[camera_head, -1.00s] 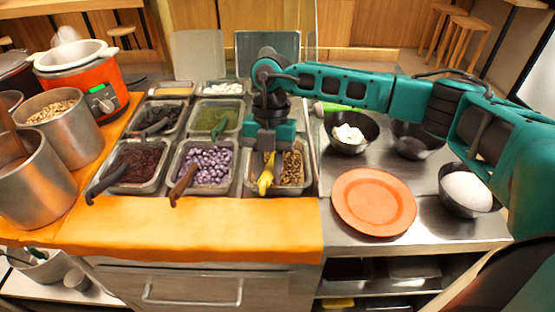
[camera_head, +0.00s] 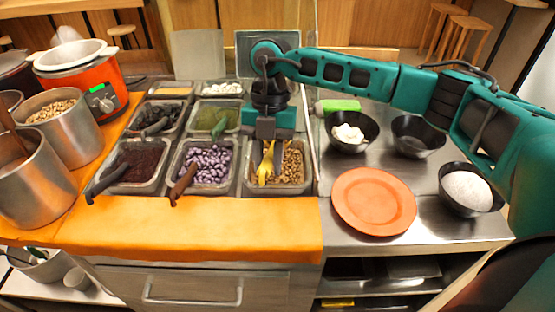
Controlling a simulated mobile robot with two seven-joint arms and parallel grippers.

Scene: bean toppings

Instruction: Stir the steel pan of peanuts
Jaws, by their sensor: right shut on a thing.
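The steel pan of peanuts (camera_head: 279,190) is at the front right of the block of topping pans. Tan peanuts (camera_head: 291,168) show in its right part. My right gripper (camera_head: 268,138) is over the back of this pan, pointing down, shut on a yellow spoon (camera_head: 266,163). The spoon stands nearly upright with its lower end among the peanuts. Its upper end is hidden by the gripper. My left gripper is not in view.
A pan of purple beans (camera_head: 206,165) with a brown-handled tool (camera_head: 183,182) sits just left. An orange plate (camera_head: 374,201) and black bowls (camera_head: 418,136) stand right. Steel pots (camera_head: 62,125) and an orange cooker (camera_head: 85,80) stand left.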

